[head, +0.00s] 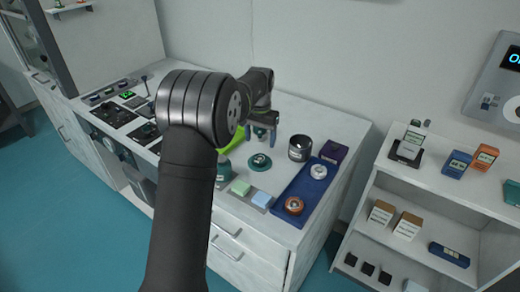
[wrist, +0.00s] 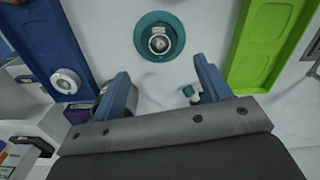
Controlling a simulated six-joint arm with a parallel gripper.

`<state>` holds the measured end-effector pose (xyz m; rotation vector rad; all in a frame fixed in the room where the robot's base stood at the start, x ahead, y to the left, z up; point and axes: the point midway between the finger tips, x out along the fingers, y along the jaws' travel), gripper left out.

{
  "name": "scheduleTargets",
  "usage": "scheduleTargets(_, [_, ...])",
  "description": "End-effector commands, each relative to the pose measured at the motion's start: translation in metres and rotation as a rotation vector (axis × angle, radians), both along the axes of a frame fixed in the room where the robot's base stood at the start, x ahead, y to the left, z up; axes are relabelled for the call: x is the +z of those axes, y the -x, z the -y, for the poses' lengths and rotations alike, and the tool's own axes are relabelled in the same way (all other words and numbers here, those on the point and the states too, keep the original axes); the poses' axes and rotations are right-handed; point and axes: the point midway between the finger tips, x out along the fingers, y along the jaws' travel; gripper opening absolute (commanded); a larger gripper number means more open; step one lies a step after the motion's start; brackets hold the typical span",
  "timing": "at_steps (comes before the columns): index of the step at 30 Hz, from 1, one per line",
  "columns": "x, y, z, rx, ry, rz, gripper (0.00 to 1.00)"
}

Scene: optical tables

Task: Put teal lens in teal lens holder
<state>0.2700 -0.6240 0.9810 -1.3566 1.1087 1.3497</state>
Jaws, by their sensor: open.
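A round teal piece with a wide flange and a grey centre (head: 260,161) lies on the white tabletop. It also shows in the wrist view (wrist: 158,38), at the top, beyond my fingertips. A small teal and whitish piece (wrist: 191,93) shows beside the right finger in the wrist view, partly hidden. I cannot tell for sure which is the teal lens and which the holder. A teal body (head: 223,169) is partly behind my arm in the head view. My gripper (head: 262,134) is open and empty above the table, behind the flanged piece; its blue fingers also show in the wrist view (wrist: 163,75).
A blue tray (head: 309,189) at the right holds a white-ringed disc (head: 318,171) and an orange disc (head: 293,206). A dark cup (head: 300,148) stands behind it. A green tray (head: 233,140) lies left. Green (head: 240,187) and light-blue (head: 262,199) blocks sit near the front.

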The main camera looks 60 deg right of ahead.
Motion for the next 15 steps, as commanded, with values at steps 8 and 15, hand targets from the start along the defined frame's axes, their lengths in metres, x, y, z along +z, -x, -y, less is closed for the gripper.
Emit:
scheduleTargets(8, [0.038, 0.0, 0.0, 0.0, 0.0, 0.0, 0.7])
scheduleTargets(15, [0.042, 0.0, 0.0, 0.0, -0.001, 0.0, 0.7])
